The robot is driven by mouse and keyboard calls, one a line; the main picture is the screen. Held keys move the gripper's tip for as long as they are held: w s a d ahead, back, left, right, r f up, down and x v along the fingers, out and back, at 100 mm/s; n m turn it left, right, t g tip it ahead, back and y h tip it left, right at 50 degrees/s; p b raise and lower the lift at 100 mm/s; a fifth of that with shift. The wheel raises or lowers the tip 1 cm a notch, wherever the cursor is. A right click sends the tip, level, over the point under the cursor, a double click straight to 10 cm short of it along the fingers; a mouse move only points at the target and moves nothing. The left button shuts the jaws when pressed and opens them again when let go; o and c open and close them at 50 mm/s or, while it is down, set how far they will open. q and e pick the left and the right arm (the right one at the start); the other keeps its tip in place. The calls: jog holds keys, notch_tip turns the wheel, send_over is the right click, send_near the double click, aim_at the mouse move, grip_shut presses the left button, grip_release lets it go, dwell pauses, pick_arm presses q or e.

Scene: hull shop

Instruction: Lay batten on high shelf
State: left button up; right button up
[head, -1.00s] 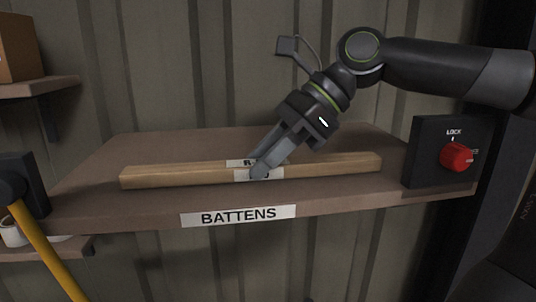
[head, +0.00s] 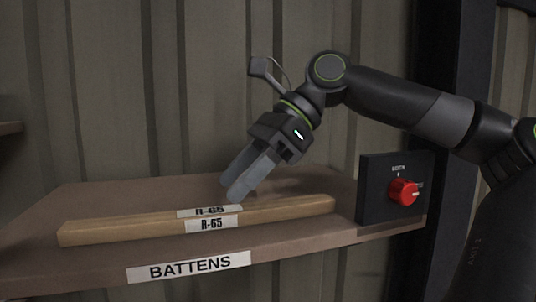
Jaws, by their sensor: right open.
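The wooden batten (head: 120,228) lies along the high shelf (head: 300,240), whose front edge has a "BATTENS" label. The batten bears white "R-65" labels on its top and front faces near the middle. My right gripper (head: 234,190) is open, with its fingertips just above and behind the batten's labelled middle. The fingers look clear of the batten, though a small gap is hard to judge. Nothing is in the gripper. My left gripper is not in view.
A black box with a red lock knob (head: 404,192) stands at the shelf's right end, close to my right arm. A corrugated wall (head: 140,100) is behind the shelf. Another shelf edge (head: 10,128) shows at the far left. The shelf behind the batten is bare.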

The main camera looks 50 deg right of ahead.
jog(key=v, duration=0.7)
